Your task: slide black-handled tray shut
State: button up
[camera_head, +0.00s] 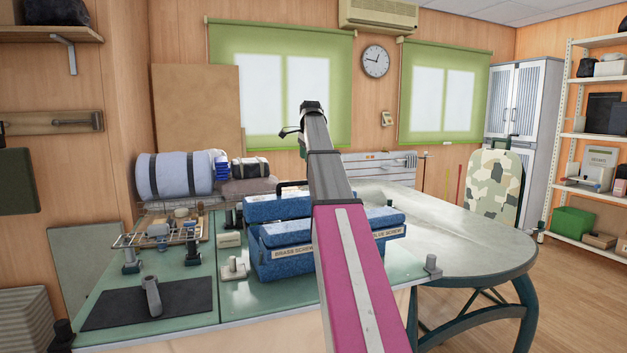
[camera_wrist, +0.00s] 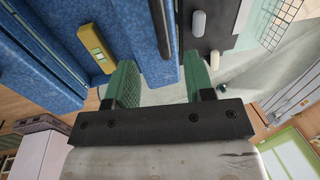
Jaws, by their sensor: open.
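A blue box (camera_head: 285,262) with several blue sections stands on the green-topped table, partly hidden behind my arm. One front section has a label reading "BRASS SCREW". A black handle (camera_head: 290,186) shows at the top of the rear blue section (camera_head: 275,208). In the wrist view, a blue panel (camera_wrist: 136,28) with a dark bar (camera_wrist: 160,28) lies just beyond my gripper (camera_wrist: 160,82). I cannot tell for sure that this bar is the tray's handle. My green-padded fingers are apart, with nothing visibly held between them.
The green-topped table (camera_head: 240,297) also holds a dark mat (camera_head: 150,303), a wire rack (camera_head: 160,228) and small fittings. A blue-grey roll (camera_head: 180,174) lies at the back left. The grey rounded tabletop (camera_head: 465,242) at right is mostly clear.

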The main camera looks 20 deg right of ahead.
jog(key=f, duration=0.3)
jog(key=w+f, duration=0.1)
jog(key=f, duration=0.2)
jog(key=w+f, duration=0.1)
jog(key=f, duration=0.2)
jog(key=shift+a+f, duration=0.15)
jog(key=shift+f, duration=0.15)
jog(key=shift+s, duration=0.15)
grip_shut()
